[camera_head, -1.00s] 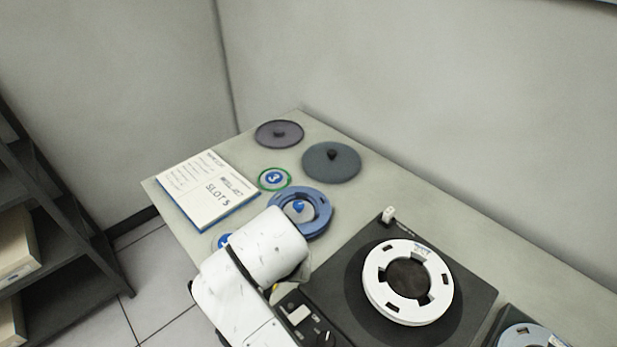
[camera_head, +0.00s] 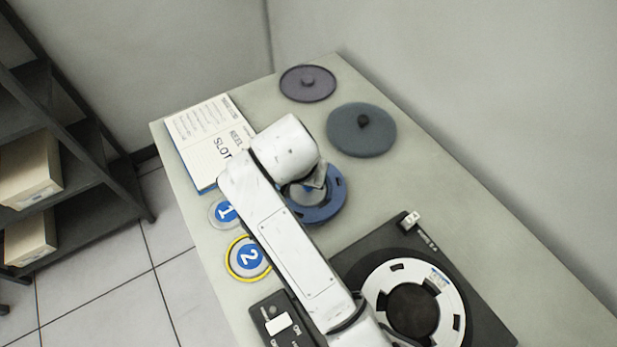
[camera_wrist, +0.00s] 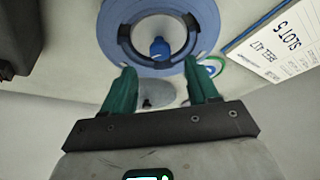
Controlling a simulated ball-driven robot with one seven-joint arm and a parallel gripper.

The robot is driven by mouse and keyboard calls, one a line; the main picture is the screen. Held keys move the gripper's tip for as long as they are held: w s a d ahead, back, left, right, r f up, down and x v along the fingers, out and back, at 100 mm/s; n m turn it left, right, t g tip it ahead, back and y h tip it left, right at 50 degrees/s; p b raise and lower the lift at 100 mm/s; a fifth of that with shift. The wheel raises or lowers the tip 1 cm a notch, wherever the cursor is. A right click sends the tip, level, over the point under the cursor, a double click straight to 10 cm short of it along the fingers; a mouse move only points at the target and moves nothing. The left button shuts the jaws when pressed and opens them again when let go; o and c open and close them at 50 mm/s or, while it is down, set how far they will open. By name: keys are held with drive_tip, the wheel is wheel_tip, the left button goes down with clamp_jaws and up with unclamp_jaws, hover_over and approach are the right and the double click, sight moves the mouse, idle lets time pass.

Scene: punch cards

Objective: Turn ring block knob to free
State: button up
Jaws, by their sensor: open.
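A blue ring (camera_head: 331,203) lies flat on the table, partly covered by my arm in the head view. The wrist view shows the ring (camera_wrist: 114,32) with a small blue knob (camera_wrist: 159,47) in its open centre. I cannot tell the knob's turned position. My gripper (camera_wrist: 160,68) is open, with two green fingers spread near the ring's lower edge in the wrist view. The knob appears beyond and between the fingertips, and nothing is held. In the head view my fingers are mostly hidden by my wrist.
A notebook (camera_head: 190,135) marked SLOT lies left. A purple-grey lid (camera_head: 307,84) and blue-grey lid (camera_head: 361,130) lie behind. A black unit (camera_head: 365,257) carries a white ring (camera_head: 452,310). A wall bounds the right.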

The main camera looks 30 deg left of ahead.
drive_tip(key=shift+x, duration=2.6)
drive_tip(key=shift+c, duration=0.2)
drive_tip(key=c, duration=1)
